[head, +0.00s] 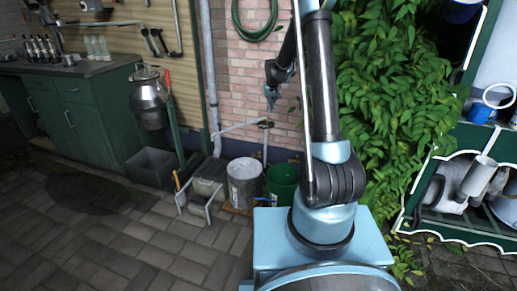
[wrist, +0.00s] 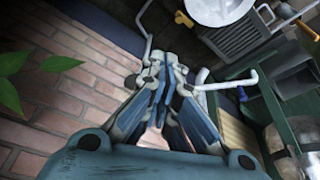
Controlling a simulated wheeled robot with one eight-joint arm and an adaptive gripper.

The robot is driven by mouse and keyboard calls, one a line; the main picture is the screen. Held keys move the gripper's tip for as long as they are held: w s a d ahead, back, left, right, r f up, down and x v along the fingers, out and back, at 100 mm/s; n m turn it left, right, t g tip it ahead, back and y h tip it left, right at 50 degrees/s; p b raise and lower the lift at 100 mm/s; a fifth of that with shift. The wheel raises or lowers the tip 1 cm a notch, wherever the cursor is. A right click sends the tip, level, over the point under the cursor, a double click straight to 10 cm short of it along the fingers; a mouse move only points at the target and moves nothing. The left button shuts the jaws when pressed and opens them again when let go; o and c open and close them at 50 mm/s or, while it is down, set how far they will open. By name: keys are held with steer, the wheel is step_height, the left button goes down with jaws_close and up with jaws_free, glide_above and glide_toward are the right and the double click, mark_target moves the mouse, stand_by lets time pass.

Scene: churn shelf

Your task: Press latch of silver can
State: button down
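The silver can (head: 148,98) is a metal churn with a lid and handle, held upright beside a green post at the left in the head view. Its latch is too small to make out. My gripper (head: 271,100) hangs in front of the brick wall, well to the right of the can and apart from it. In the wrist view, the fingers of my gripper (wrist: 160,75) come together with nothing visible between them.
A green cabinet (head: 75,120) stands at the left. A grey crate (head: 151,168), a white bucket (head: 245,183) and a green bucket (head: 282,184) stand along the wall. A pipe with a tap (head: 240,127) is below my gripper. Leafy plants (head: 388,90) fill the right. The paved floor in front is clear.

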steer(key=w+a+f, duration=0.3)
steer(key=w+f, duration=0.2)
steer(key=f, duration=0.6)
steer(key=w+a+f, duration=0.3)
steer(key=w+f, duration=0.3)
steer(key=f, duration=0.5)
steer(key=shift+w+a, duration=0.2)
steer(key=shift+w, duration=0.1)
step_height(320, 180, down, 10)
steer(key=shift+s, duration=0.3)
steer(key=shift+d+r, duration=0.1)
steer(key=shift+d, duration=0.05)
